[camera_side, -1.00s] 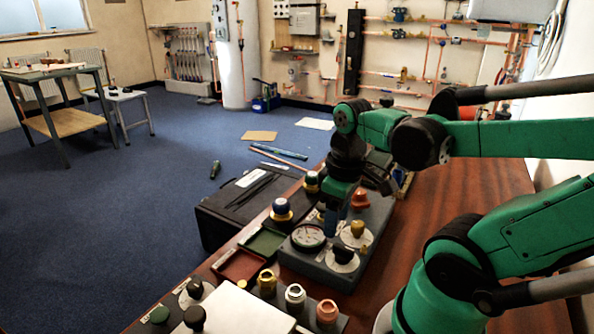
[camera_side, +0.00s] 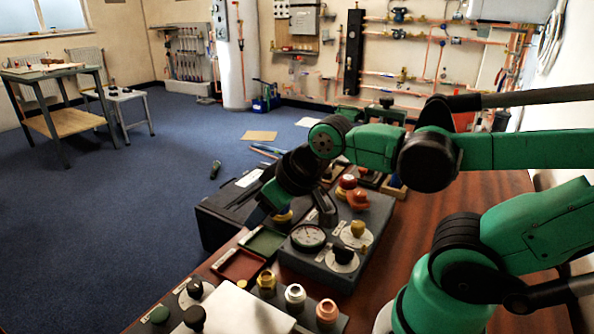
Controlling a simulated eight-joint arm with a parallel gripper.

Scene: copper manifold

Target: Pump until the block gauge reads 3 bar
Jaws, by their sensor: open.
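The grey block (camera_side: 312,272) sits on the bench and carries the round white-faced gauge (camera_side: 308,237). The needle is too small to read. A black knob (camera_side: 344,252) and a yellow knob (camera_side: 357,229) on pale discs stand beside the gauge, with an orange-red knob (camera_side: 358,199) behind. A dark upright piece (camera_side: 325,208) shows behind the gauge; I cannot tell whether it is a pump lever. My gripper (camera_side: 260,211) is open, tilted down to the left, beyond the block's left side. It partly hides a yellow-based fitting (camera_side: 283,216). I see nothing held.
Red (camera_side: 240,265) and green (camera_side: 264,241) trays lie left of the block. Brass (camera_side: 266,281), silver (camera_side: 295,295) and copper-coloured (camera_side: 327,311) fittings stand in front. A black case (camera_side: 215,222) is beyond the bench's left edge. The bench's right side is bare wood (camera_side: 440,215).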

